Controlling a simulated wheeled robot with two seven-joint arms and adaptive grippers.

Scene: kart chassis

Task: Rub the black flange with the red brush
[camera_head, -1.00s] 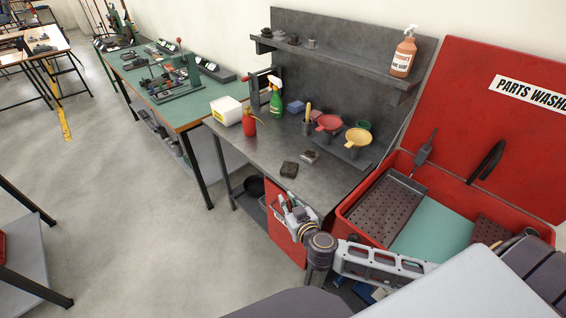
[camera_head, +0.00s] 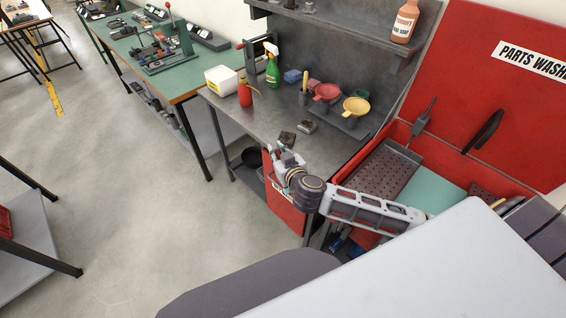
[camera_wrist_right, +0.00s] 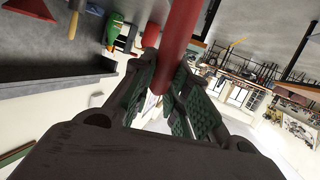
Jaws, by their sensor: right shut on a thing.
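My right gripper (camera_head: 279,158) is over the front edge of the grey workbench, just in front of a dark squarish piece. In the right wrist view its two green-padded fingers (camera_wrist_right: 168,85) are shut on a red cylindrical handle (camera_wrist_right: 180,40), which fits the red brush. The brush's bristles cannot be made out. The dark piece (camera_head: 287,138) lies flat on the bench top and may be the black flange; its shape is too small to be sure. Whether the brush touches it cannot be told. My left gripper is not in view.
The grey workbench (camera_head: 262,122) holds a red oil can (camera_head: 244,95), a green spray bottle (camera_head: 272,72), red (camera_head: 327,91) and yellow (camera_head: 356,105) funnels, and a small greyish block (camera_head: 306,126). A red parts washer (camera_head: 405,132) stands at right. Open floor lies left.

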